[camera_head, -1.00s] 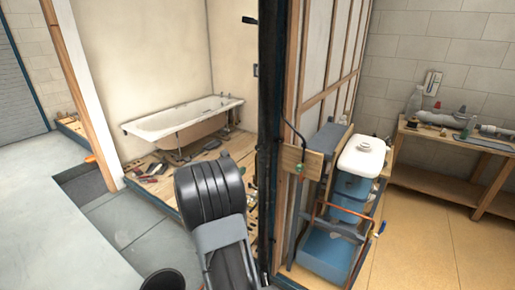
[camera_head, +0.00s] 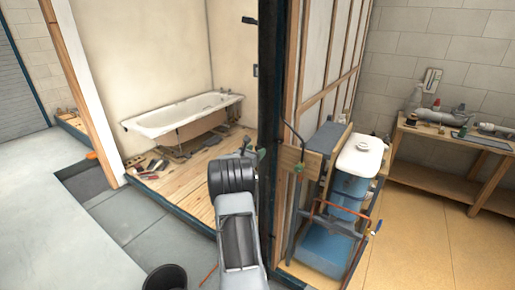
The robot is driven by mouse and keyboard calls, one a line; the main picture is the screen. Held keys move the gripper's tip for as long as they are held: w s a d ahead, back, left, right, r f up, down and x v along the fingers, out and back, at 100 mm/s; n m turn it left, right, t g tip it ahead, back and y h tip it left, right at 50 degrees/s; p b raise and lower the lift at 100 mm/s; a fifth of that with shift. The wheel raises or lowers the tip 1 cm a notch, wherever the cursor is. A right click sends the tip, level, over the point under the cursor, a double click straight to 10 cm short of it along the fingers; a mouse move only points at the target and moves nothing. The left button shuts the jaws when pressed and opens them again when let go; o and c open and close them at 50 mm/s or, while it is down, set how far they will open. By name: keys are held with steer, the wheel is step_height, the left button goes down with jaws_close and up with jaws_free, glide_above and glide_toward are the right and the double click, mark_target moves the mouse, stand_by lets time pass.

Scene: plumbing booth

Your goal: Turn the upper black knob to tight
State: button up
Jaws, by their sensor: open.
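A small dark piece (camera_head: 249,20) shows high up at the left edge of the black upright post (camera_head: 269,80). Another small dark piece (camera_head: 255,71) shows lower at the same edge. Both are too small to tell whether either is the upper black knob or how it is turned. My arm rises from the bottom middle. My gripper (camera_head: 254,153) shows just past its dark ribbed wrist, small and partly hidden, with its fingers apart. It is left of the post and well below both dark pieces. I see nothing held in it.
A white bathtub (camera_head: 185,115) stands on a wooden floor behind my arm. Right of the post are a white-topped blue tank (camera_head: 360,158) and copper pipes. A wooden bench (camera_head: 440,140) with fittings stands far right. A black bucket (camera_head: 165,278) is at the bottom.

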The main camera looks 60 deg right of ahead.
steer(key=shift+d, duration=0.75)
steer(key=shift+c, duration=0.4)
